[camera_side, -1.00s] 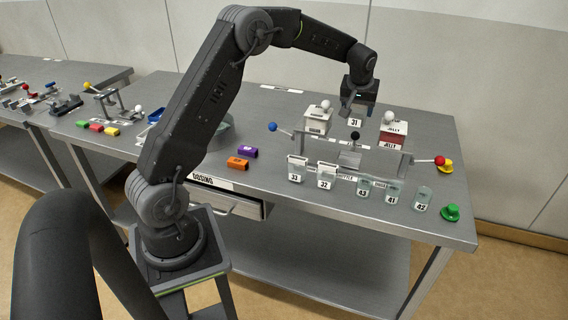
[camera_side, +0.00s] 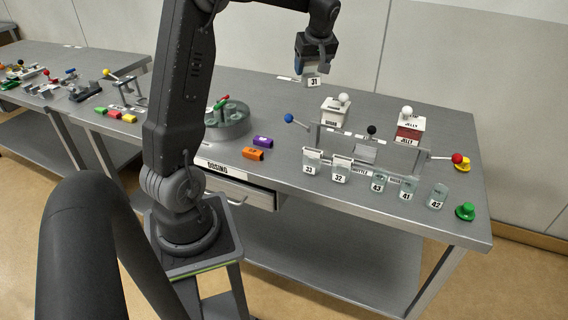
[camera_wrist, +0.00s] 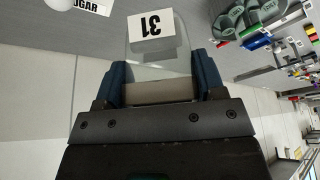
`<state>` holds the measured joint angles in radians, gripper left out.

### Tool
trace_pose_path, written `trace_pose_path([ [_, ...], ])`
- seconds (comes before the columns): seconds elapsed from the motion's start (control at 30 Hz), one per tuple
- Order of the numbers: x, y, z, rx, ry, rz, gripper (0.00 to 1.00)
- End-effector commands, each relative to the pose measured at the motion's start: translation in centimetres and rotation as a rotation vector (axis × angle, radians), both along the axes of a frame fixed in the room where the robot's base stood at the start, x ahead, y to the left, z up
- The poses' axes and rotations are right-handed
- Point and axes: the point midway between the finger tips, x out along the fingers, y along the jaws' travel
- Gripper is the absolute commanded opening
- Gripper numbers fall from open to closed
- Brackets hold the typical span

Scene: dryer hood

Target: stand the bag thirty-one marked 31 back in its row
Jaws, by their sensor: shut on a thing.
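My gripper (camera_side: 314,68) is shut on bag thirty-one (camera_side: 313,82), a clear bag with a white label marked 31. It hangs above the back of the table, left of the white dispenser. In the wrist view bag thirty-one (camera_wrist: 157,55) sits between the two blue fingers, its label upside down. Bags marked 33 (camera_side: 311,160) and 32 (camera_side: 341,170) stand at the front of the table. Bags marked 43 (camera_side: 377,183), 41 (camera_side: 408,188) and 42 (camera_side: 437,196) stand to their right.
A white dispenser (camera_side: 336,110) and a red-and-white jelly box (camera_side: 409,127) stand behind a frame with blue, black and red knobs. A green knob (camera_side: 465,211) is at the front right. Purple (camera_side: 263,141) and orange (camera_side: 253,154) blocks lie left of the bags, near a round grey-green dish (camera_side: 240,124).

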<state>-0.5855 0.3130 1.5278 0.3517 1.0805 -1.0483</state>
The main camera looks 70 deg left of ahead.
Motion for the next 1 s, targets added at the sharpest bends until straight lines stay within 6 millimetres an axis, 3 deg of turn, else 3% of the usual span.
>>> trace_pose_path([
  [0.03,-2.8,0.9,0.2,0.002,0.000,0.103,0.37],
  [0.2,-10.4,2.2,0.0,0.001,0.000,0.418,0.37],
  [0.4,-16.2,2.2,-0.4,0.001,-0.001,0.665,0.37],
  [0.67,-20.9,1.5,-0.9,0.001,-0.001,0.871,0.37],
  [1.0,-20.5,1.5,-8.3,-0.003,0.007,0.857,0.37],
])
